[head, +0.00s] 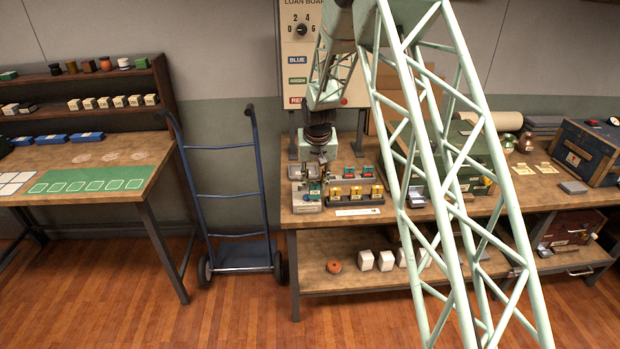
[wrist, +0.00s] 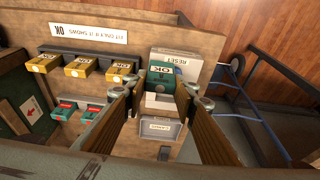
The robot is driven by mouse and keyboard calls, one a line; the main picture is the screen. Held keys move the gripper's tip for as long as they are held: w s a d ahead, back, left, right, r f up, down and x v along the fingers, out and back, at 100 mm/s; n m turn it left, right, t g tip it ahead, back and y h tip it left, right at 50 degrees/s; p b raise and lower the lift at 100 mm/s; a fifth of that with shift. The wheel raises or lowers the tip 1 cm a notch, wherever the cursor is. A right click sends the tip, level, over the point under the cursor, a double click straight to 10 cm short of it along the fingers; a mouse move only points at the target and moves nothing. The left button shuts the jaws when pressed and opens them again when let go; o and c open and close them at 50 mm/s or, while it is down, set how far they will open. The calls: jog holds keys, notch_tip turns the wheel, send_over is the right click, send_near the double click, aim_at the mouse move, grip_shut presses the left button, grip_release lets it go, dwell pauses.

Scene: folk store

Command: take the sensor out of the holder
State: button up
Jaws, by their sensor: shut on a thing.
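In the wrist view a teal block with an OK label (wrist: 160,75), which looks like the sensor, sits at the far end of my fingers, in front of a pale unit marked RESET (wrist: 178,58). My gripper (wrist: 161,91) has one finger on each side of it and is shut on it. In the head view my gripper (head: 313,175) is low over the grey holder unit (head: 306,205) at the left of the bench, with teal (head: 315,188) showing there. Whether the sensor is still seated in the holder cannot be told.
A dark rack holds yellow OK blocks (head: 356,192); behind it are teal and red blocks (head: 367,170). A white strip label (head: 357,212) lies in front. A grey labelled box (wrist: 160,127) is close to my fingers. A blue hand truck (head: 227,190) stands left of the bench.

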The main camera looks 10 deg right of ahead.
jog(key=s+d, duration=0.1)
jog(key=s, duration=0.5)
jog(key=shift+s+r, duration=0.2)
jog(key=shift+r, duration=0.1)
